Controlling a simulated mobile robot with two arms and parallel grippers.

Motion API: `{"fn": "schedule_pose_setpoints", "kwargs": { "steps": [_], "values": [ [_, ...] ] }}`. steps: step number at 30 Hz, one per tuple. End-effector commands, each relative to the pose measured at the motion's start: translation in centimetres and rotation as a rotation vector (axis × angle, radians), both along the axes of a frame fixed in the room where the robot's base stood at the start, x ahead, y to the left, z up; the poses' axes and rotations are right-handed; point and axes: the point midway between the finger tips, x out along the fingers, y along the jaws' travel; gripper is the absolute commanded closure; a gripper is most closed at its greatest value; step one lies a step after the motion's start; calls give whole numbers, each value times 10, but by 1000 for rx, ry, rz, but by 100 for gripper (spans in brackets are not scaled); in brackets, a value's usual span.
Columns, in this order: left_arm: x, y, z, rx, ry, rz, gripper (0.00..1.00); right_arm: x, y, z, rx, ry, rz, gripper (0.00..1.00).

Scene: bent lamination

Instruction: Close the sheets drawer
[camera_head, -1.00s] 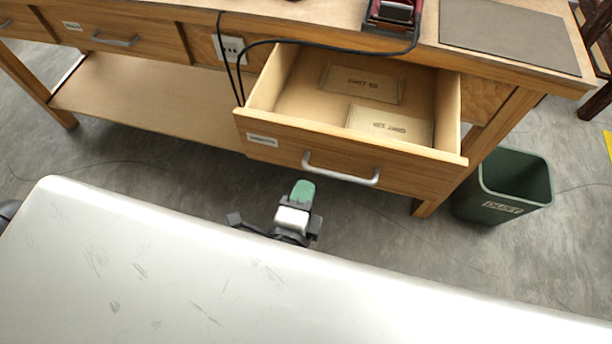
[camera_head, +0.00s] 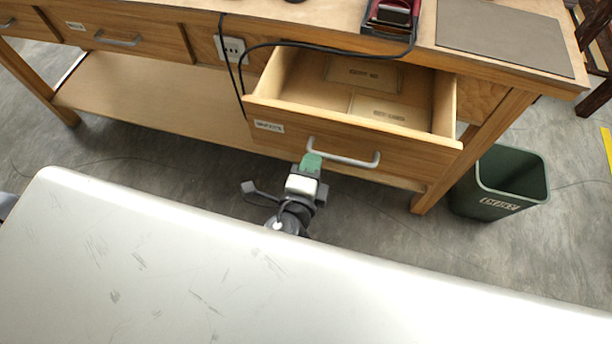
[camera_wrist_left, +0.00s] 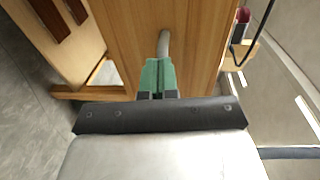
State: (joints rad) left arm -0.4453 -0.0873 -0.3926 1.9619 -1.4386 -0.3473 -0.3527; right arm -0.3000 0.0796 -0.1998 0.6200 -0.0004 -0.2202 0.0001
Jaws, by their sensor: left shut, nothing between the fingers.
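The sheets drawer (camera_head: 400,147) is a wooden drawer under the right part of the bench. It stands partly open, with flat labelled packs (camera_head: 380,108) lying inside. Its grey bar handle (camera_head: 345,157) is on the front panel. My left gripper (camera_head: 311,162) has green fingertips and is shut and empty, at the left end of the handle. In the left wrist view the shut fingertips (camera_wrist_left: 158,78) point at the drawer front (camera_wrist_left: 190,35), with part of the handle (camera_wrist_left: 164,45) just beyond them. I cannot tell if they touch. My right gripper is not in view.
A green bin (camera_head: 513,180) stands on the floor right of the bench leg. A black cable (camera_head: 330,46) hangs from the benchtop left of the drawer. A closed drawer (camera_head: 120,35) is at far left. My white body surface fills the foreground.

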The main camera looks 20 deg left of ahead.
Motion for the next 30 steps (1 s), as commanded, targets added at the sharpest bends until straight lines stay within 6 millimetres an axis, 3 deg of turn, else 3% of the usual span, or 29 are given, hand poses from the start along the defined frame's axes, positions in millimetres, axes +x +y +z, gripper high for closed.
{"fn": "schedule_pose_setpoints", "kwargs": {
  "steps": [7, 18, 24, 30],
  "values": [
    [68, 0, 4, 0, -5, 0, 100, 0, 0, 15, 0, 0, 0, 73],
    [161, 0, 0, 0, -3, 0, 100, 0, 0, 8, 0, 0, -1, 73],
    [194, 0, 0, 1, -2, 0, 100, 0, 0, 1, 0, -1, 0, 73],
    [211, 0, 0, -1, -1, 0, 100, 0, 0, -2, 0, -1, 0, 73]
  ]
}}
